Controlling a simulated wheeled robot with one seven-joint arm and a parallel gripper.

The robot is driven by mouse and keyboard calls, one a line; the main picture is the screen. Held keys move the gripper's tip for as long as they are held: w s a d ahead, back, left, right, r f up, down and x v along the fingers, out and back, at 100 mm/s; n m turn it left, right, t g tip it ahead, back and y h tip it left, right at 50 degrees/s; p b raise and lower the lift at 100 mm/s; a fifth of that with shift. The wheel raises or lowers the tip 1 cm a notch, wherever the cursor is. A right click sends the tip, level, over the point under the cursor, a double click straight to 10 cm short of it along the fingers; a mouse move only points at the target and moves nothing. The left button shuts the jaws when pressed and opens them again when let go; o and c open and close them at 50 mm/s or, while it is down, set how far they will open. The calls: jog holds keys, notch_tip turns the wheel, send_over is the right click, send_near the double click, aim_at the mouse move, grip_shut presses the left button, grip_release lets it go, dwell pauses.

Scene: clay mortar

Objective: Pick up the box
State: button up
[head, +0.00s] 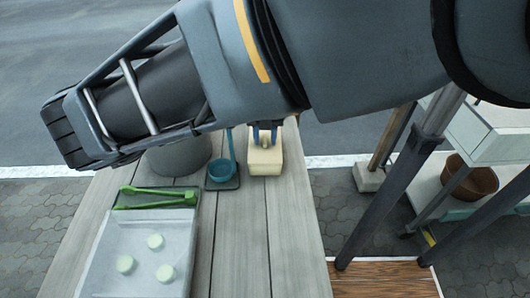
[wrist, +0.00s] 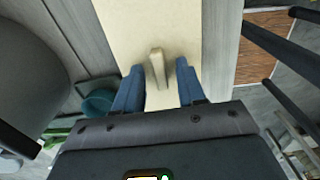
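The box (head: 265,160) is cream-coloured and sits at the far end of the wooden table, right of the middle. In the wrist view the box (wrist: 150,25) fills the upper middle, with a raised cream handle (wrist: 157,68) on top. My gripper (wrist: 160,68) has two blue fingers, open, one on each side of the handle with a gap to both. In the head view my gripper (head: 265,132) is over the top of the box, partly hidden by my arm. I cannot tell how far down the fingers reach.
Left of the box stand a teal cup (head: 221,171) on a dark coaster and a grey round vessel (head: 180,157). Green tongs (head: 160,197) and a tray (head: 120,283) with pale round pieces lie nearer. A shelf cart (head: 485,135) with a brown pot (head: 470,178) stands right.

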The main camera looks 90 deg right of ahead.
grip_shut()
jog(key=shift+r, duration=0.15)
dwell(0.5)
